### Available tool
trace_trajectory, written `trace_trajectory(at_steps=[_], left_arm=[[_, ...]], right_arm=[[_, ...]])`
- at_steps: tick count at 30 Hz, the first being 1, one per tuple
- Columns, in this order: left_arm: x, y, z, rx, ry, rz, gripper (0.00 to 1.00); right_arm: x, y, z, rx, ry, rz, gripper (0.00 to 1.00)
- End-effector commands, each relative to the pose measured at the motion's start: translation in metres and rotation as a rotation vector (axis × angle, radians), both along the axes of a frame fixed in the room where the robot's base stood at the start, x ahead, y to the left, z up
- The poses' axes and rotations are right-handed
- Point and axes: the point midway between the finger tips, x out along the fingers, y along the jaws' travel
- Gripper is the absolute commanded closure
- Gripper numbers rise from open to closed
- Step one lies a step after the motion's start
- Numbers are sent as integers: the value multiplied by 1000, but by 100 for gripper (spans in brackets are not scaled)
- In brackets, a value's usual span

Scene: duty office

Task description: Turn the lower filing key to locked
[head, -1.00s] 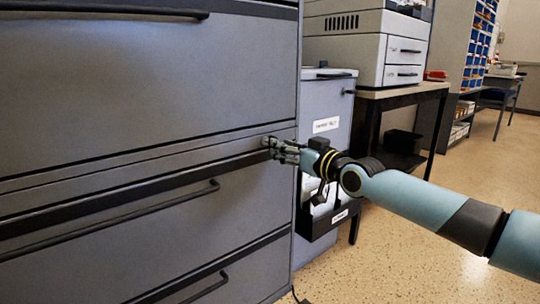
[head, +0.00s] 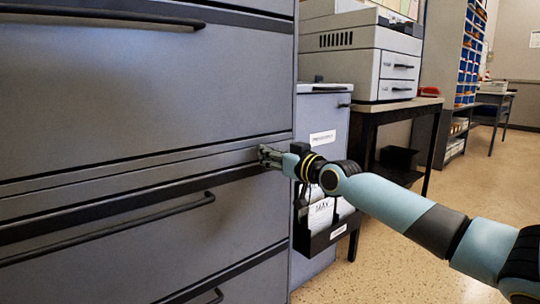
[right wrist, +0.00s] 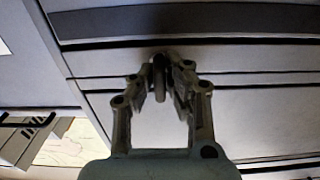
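The grey filing cabinet (head: 120,120) fills the left of the head view. My right gripper (head: 264,156) is at the cabinet's front near its right edge, on the strip between two drawers. In the right wrist view a small dark key (right wrist: 160,80) stands out from the cabinet face, between the gripper's fingertips (right wrist: 161,72). The fingers are drawn close together and look shut on it. In the head view the fingers hide the key. I cannot tell whether it is at locked. My left gripper is not in view.
A lower grey cabinet (head: 322,115) with a dark file holder (head: 325,235) stands just right of the filing cabinet, close behind my right gripper. A printer (head: 365,60) rests on a dark-legged table (head: 400,105). Speckled floor (head: 400,260) is open at the right.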

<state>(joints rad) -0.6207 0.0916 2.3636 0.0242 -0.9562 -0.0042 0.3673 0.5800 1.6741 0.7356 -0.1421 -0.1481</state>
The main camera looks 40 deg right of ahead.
Motion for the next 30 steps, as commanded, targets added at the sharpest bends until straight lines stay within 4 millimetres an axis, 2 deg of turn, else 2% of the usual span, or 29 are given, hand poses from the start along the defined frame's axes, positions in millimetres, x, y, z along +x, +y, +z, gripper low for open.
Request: trace_trajectory(at_steps=[2,17,23,30], left_arm=[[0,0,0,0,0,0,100],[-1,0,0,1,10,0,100],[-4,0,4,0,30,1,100],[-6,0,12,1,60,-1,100]], right_arm=[[0,0,0,0,0,0,100],[0,0,0,46,4,0,100],[0,-1,0,160,13,0,100],[0,-2,0,372,29,0,100]])
